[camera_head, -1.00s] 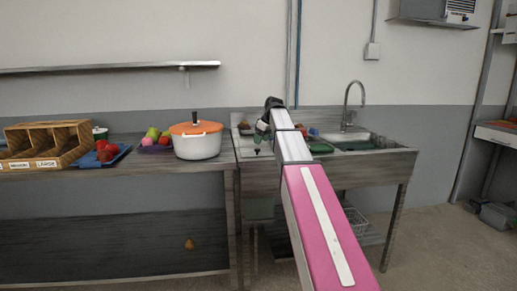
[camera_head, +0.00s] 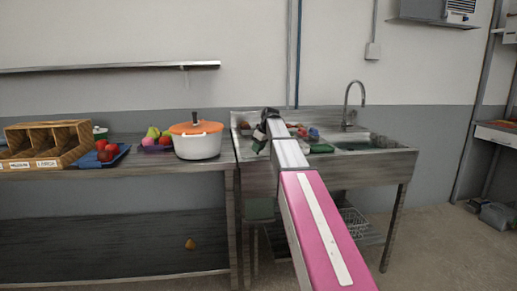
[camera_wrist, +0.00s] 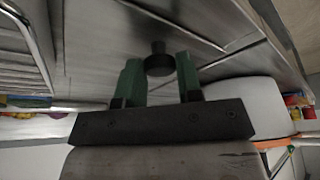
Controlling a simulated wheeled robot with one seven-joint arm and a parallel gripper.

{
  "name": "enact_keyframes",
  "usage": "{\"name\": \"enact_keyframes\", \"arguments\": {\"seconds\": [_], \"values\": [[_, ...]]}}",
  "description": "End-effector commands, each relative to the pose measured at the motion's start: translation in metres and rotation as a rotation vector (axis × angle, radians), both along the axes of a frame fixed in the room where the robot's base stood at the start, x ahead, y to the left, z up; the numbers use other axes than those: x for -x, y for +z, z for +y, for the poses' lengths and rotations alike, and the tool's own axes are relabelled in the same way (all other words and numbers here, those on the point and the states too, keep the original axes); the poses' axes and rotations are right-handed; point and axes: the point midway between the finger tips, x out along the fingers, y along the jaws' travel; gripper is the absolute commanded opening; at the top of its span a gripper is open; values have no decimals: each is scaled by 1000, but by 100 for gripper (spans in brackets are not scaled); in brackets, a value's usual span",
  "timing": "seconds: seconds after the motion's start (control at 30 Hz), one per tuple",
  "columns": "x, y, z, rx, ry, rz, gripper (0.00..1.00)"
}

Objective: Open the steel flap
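The steel flap (camera_wrist: 205,50) shows as a grey metal surface in the wrist view, with a round black knob (camera_wrist: 158,62) on it. My gripper (camera_wrist: 158,68) has its two green fingers apart, one on each side of the knob, with little space between. I cannot tell whether the fingers touch the knob. In the head view my gripper (camera_head: 259,140) is low over the left end of the steel sink unit (camera_head: 365,168). My wrist and gripper hide most of the flap and the knob there, so its tilt is unclear.
A white pot with an orange lid (camera_head: 197,140) stands left of the sink unit, close to my gripper. A blue tray (camera_head: 115,155) with red items and a wooden compartment box (camera_head: 70,150) are further left. A tap (camera_head: 348,105) rises behind the basin.

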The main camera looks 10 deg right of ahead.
Motion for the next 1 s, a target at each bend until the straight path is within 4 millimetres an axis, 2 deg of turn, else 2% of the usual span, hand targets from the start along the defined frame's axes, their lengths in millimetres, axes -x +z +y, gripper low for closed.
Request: {"name": "enact_keyframes", "arguments": {"seconds": [0.17,0.6,1.0], "values": [[-6,7,0,-1,1,42,0],[-29,50,0,0,0,364,0],[-28,54,0,-1,0,406,0]]}}
